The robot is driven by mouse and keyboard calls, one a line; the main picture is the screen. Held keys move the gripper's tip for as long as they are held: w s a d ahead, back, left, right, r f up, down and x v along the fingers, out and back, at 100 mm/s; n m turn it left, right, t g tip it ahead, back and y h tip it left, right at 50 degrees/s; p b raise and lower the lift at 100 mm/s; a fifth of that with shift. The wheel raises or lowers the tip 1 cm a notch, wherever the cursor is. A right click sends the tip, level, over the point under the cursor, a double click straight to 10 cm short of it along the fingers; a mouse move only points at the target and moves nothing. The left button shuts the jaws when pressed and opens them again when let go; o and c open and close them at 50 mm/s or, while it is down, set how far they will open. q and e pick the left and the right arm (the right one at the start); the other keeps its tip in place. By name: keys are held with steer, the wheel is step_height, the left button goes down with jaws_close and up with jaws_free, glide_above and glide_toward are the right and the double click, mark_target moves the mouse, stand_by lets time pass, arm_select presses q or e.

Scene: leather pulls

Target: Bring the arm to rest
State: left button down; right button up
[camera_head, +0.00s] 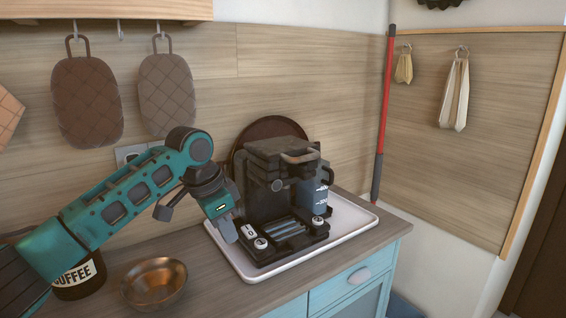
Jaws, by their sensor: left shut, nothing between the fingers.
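My left arm comes in from the left, over the counter. My left gripper (229,233) points down just in front of the left side of a dark coffee machine (268,190). Its fingers are shut with nothing seen between them. Whether it touches the machine or is just apart from it, I cannot tell. My right gripper is not in view.
The machine stands on a white tray (349,238) on the wooden counter (206,284). A copper bowl (154,283) and a coffee jar (80,276) stand at the left. Quilted pot holders (88,100) hang on the wall. A red pole (385,110) leans in the corner.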

arm_select(q)
steer(key=s+d+f, duration=0.1)
steer(key=f, duration=0.2)
steer(key=d+f+h, duration=0.1)
steer(key=d+f, duration=0.1)
steer(key=f, duration=0.2)
steer(key=s+d+f+n+t+h, duration=0.1)
steer(key=f, duration=0.3)
steer(key=shift+s+d+f, duration=0.2)
steer(key=shift+s, duration=0.15)
steer(key=s+d+f+n+t+h, duration=0.25)
steer(key=s+f, duration=0.35)
steer(key=f, duration=0.4)
steer(key=s+a+f+n+t+y, duration=0.2)
steer(key=s+a+f, duration=0.2)
steer(key=s, duration=0.6)
steer(key=s+a+f+n+t+y, duration=0.3)
steer(key=s+a+f, duration=0.1)
steer(key=s+a, duration=0.5)
steer(key=shift+s+a, duration=0.3)
steer(key=shift+s, duration=0.05)
